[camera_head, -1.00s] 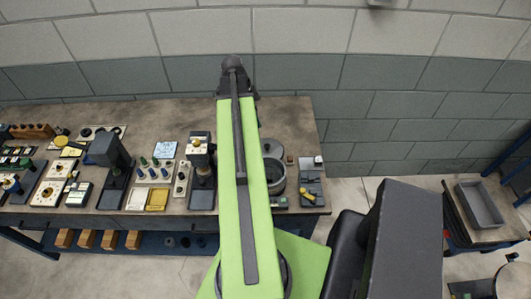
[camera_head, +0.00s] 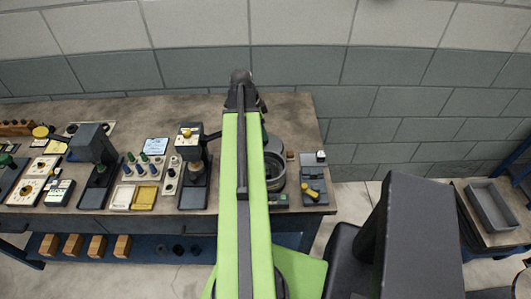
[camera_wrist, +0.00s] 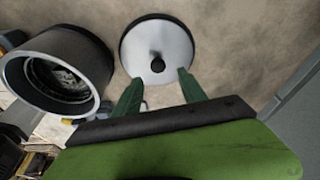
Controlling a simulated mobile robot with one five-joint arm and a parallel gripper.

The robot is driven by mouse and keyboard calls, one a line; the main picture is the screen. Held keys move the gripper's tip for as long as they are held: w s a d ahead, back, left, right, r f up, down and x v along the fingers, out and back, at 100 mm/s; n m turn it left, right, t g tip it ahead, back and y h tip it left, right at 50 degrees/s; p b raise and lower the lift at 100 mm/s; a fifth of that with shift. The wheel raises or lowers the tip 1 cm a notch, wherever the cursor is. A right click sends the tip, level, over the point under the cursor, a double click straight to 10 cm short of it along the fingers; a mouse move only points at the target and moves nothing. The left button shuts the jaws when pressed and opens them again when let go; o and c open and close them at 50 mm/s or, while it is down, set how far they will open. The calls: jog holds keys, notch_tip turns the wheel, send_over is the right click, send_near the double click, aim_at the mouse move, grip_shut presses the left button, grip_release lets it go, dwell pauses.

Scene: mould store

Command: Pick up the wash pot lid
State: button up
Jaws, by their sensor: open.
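The wash pot lid (camera_wrist: 157,40) is a pale metal disc with a dark rim and a small dark knob. It lies on the worktop in the wrist view. In the head view the lid (camera_head: 274,144) is partly hidden behind my arm. My gripper (camera_wrist: 160,76) has two green fingers, spread apart and empty, pointing at the lid's near edge with the knob between and just beyond their tips. I cannot tell the height gap. The head view does not show the fingers; my arm covers them.
The open dark round pot (camera_wrist: 62,70) stands close left of the lid and also shows in the head view (camera_head: 275,178). A grey tray with a yellow item (camera_head: 312,188) is right of the pot. A black press (camera_head: 193,165) and other tools crowd the bench's left.

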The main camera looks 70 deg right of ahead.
aim_at(265, 143)
jog(key=b+x, duration=0.5)
jog(key=shift+a+f, duration=0.25)
jog(key=shift+a, duration=0.05)
jog(key=shift+r, duration=0.2)
grip_shut()
